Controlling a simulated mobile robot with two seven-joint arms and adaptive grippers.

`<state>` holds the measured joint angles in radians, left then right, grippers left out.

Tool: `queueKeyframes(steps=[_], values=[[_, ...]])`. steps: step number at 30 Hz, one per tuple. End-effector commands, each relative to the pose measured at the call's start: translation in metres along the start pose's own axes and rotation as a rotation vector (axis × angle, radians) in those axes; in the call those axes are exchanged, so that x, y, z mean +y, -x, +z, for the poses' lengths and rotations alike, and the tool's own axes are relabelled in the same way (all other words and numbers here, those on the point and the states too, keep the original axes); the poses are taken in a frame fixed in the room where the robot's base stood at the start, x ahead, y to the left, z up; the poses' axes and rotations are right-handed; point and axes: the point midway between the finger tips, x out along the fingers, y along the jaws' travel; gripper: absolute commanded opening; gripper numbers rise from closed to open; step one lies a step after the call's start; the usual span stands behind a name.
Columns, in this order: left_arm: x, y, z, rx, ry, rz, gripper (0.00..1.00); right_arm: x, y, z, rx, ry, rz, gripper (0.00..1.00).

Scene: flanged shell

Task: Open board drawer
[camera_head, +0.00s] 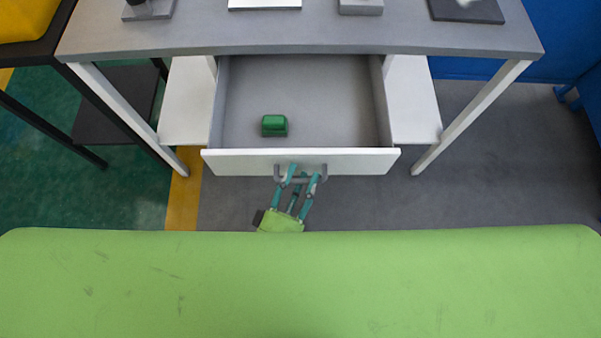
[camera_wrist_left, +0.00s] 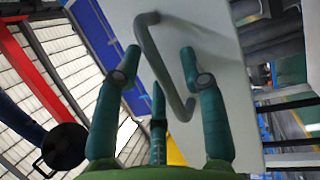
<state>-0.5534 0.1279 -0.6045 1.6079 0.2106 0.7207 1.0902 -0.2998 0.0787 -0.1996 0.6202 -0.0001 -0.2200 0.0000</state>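The board drawer (camera_head: 300,162) is pulled out from under the grey table, its white front facing me. A grey bar handle (camera_head: 324,170) is on its front and also shows in the left wrist view (camera_wrist_left: 165,69). My left gripper (camera_head: 300,179) is at the handle, with teal fingers overlapping it. In the left wrist view my left gripper (camera_wrist_left: 158,68) has its fingers spread apart, with the bar running between them. I see no clear grip on the bar. A green block-like object (camera_head: 274,125) lies in the drawer. My right gripper is not in view.
The grey table top (camera_head: 300,35) bears several grey and white pieces at its far edge. White shelves flank the drawer (camera_head: 188,105). White slanted table legs (camera_head: 470,115) stand on both sides. A dark table is at the left.

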Motion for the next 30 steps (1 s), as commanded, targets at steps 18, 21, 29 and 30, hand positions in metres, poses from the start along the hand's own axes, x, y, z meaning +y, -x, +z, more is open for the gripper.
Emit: queueKeyframes(steps=[18, 21, 29, 30], values=[[-0.001, 0.055, 0.001, -0.003, 0.002, -0.005, 0.44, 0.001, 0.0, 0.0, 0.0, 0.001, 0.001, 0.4], [-0.001, 0.076, 0.0, -0.003, 0.002, -0.005, 0.44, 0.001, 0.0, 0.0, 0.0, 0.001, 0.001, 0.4], [-0.001, 0.114, 0.0, -0.001, 0.001, -0.003, 0.44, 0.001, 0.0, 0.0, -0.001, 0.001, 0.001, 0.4], [0.0, 0.116, 0.0, 0.0, 0.001, -0.001, 0.44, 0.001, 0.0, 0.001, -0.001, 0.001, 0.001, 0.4]])
